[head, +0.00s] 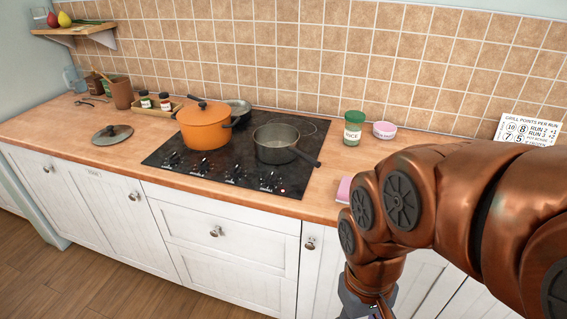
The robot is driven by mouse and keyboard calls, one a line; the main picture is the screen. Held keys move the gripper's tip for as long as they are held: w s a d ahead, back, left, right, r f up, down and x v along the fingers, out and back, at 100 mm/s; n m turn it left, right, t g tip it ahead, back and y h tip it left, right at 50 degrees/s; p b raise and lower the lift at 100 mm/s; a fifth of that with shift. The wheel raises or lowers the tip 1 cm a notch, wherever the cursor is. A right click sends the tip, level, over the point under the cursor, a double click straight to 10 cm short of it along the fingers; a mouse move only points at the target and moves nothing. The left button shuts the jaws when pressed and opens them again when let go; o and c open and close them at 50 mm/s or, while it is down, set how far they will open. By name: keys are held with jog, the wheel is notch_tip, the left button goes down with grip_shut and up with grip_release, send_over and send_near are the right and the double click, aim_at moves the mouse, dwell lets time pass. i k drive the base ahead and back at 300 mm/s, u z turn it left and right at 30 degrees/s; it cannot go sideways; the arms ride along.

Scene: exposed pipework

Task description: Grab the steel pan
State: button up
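A grey steel pan (277,151) sits on the front right of the black cooktop, its dark handle pointing toward the front right. A second shiny metal pan or dish (239,107) sits at the back of the cooktop, partly hidden by the orange pot. My gripper (366,305) hangs at the bottom edge of the head view, in front of the counter and low against the cabinets. It is to the right of the grey pan and apart from it. Its fingers are cut off by the frame, so I cannot see whether it is open or shut.
The orange pot (204,129) stands on the left of the cooktop (173,160). A green-lidded jar (353,130), a pink-lidded tub (384,130) and a pink item (344,188) are on the right counter. A lid (112,134) lies at left. My copper arm covers the lower right.

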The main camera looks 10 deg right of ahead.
aim_at(275, 143)
jog(key=u, duration=0.45)
jog(key=i, duration=0.95)
jog(key=u, duration=0.15)
